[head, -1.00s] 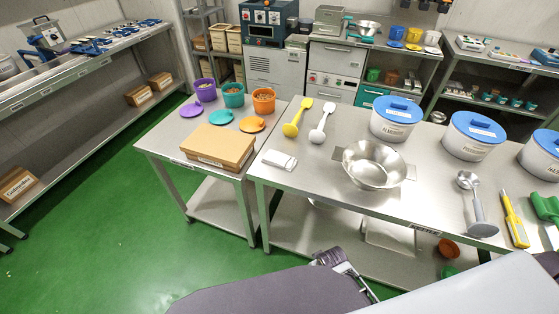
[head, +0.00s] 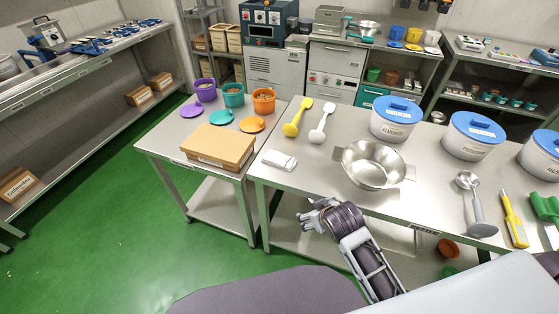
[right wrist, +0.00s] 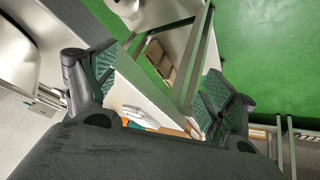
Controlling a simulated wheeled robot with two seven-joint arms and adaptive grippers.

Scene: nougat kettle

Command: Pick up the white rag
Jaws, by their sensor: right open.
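The white rag (head: 280,159) is a small folded cloth lying flat near the front left corner of the large steel table (head: 300,176). In the right wrist view the rag (right wrist: 140,116) shows partly, low between the fingers, its lower part hidden by my gripper body. My right gripper (head: 312,211) is in front of the table edge, to the right of and nearer than the rag, apart from it. The right wrist view shows the gripper (right wrist: 155,88) open and empty. My left gripper is in neither view.
A brown box (head: 218,146) sits on the smaller table left of the rag. A steel bowl (head: 373,165) stands to its right. The table around the rag is clear.

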